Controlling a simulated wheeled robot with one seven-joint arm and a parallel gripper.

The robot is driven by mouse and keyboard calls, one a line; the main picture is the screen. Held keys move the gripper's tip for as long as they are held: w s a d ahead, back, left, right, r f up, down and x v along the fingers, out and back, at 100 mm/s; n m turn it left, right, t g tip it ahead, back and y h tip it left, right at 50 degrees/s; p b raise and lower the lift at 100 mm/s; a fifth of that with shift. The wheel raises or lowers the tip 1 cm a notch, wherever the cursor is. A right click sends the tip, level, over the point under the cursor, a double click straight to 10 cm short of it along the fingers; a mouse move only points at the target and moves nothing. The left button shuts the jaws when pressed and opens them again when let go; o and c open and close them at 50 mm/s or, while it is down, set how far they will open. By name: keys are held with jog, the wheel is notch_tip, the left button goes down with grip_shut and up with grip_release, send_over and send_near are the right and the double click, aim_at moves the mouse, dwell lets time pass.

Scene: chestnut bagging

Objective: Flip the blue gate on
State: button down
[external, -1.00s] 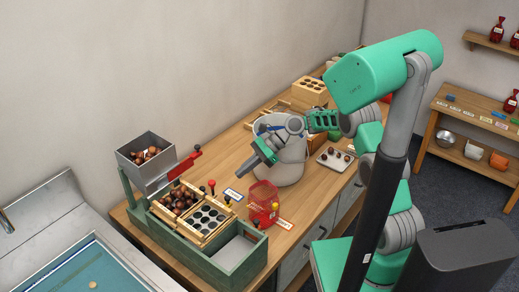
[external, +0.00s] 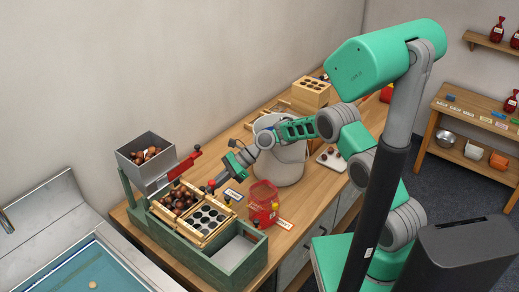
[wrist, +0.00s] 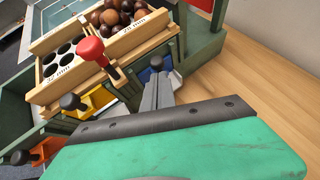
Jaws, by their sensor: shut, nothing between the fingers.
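The blue gate (wrist: 147,75) shows in the wrist view as a small blue piece on the side of the green sorter, with a black knob (wrist: 157,62) by it. My gripper (wrist: 158,80) is shut and empty, its grey fingertips just in front of the blue piece and close to the knob. I cannot tell whether they touch. The fingers cover part of the gate, so its position is unclear. In the external view my gripper (external: 214,184) reaches down at the sorter's right side; the blue gate cannot be made out there.
A yellow gate (wrist: 98,99) and an orange gate (wrist: 46,150), each with a black knob, sit along the same side. A red-knobbed lever (wrist: 90,48) stands near my fingers. A red container (external: 263,203) stands right of the sorter. Bare wood (wrist: 255,75) lies at right in the wrist view.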

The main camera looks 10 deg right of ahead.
aim_at(202, 188)
notch_tip(202, 188, up, 4)
jog(key=p, duration=0.3)
jog(key=shift+f, duration=0.1)
jog(key=shift+d, duration=0.1)
jog(key=w+d+r, duration=0.1)
jog(key=d, duration=0.4)
jog(key=w+d+r+b, duration=0.1)
jog(key=w+d, duration=0.1)
jog(key=d, duration=0.3)
jog(key=shift+w+d+r, duration=0.3)
jog(key=shift+r, duration=0.1)
